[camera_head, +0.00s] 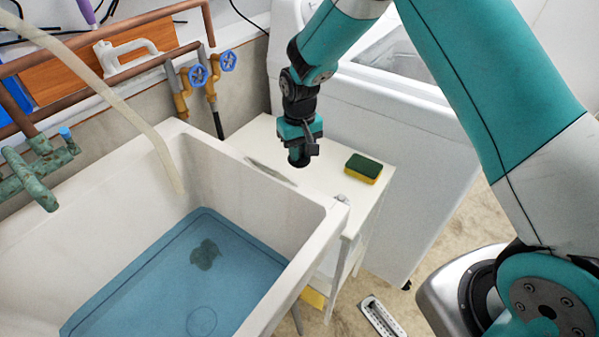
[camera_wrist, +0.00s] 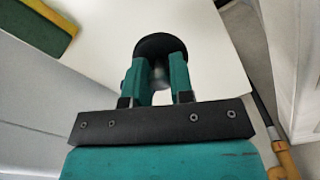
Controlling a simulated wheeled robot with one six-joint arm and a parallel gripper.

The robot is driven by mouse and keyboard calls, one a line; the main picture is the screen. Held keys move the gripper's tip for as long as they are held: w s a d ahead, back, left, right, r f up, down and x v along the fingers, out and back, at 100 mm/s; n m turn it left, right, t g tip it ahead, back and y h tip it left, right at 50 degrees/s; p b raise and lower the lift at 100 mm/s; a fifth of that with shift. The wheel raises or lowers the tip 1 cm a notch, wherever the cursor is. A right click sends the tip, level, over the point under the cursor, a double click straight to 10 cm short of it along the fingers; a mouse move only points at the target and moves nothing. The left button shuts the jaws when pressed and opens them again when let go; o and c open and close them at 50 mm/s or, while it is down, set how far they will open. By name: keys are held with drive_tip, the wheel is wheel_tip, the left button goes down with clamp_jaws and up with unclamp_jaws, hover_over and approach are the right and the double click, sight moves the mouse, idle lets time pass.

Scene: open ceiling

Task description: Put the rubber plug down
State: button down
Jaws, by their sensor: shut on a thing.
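My gripper (camera_head: 303,150) is above the small white table (camera_head: 262,133) between the sink and the washing machine. It is shut on the rubber plug (camera_head: 299,160), a small dark round piece below the fingers. In the wrist view the black plug (camera_wrist: 160,45) shows between and beyond the two teal fingers (camera_wrist: 160,75), over the white tabletop (camera_wrist: 210,60). I cannot tell whether the plug touches the tabletop.
A green and yellow sponge (camera_head: 363,168) lies on the table to the right of my gripper. The sink (camera_head: 300,240) with blue water is to the left. Pipes with blue-handled valves (camera_head: 198,75) are behind. Bare tabletop lies around the gripper.

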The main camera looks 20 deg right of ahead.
wheel_tip(320, 180, down, 9)
drive_tip(key=shift+r+p, duration=0.2)
drive_tip(key=shift+p, duration=0.1)
drive_tip(key=shift+f, duration=0.1)
drive_tip(key=c, duration=1)
unclamp_jaws()
wheel_tip(320, 180, up, 12)
drive_tip(key=shift+r+b, duration=0.15)
drive_tip(key=shift+b, duration=0.6)
drive_tip(key=s+a+r+n+y, duration=0.2)
drive_tip(key=s+r, duration=0.6)
drive_tip(key=s, duration=0.2)
drive_tip(key=s+a+r+n+y, duration=0.1)
drive_tip(key=s+a+r+n, duration=0.1)
drive_tip(key=s+r, duration=0.75)
drive_tip(key=s+r+n+y, duration=0.1)
drive_tip(key=s, duration=1)
drive_tip(key=shift+a+n, duration=0.25)
drive_tip(key=shift+n, duration=0.15)
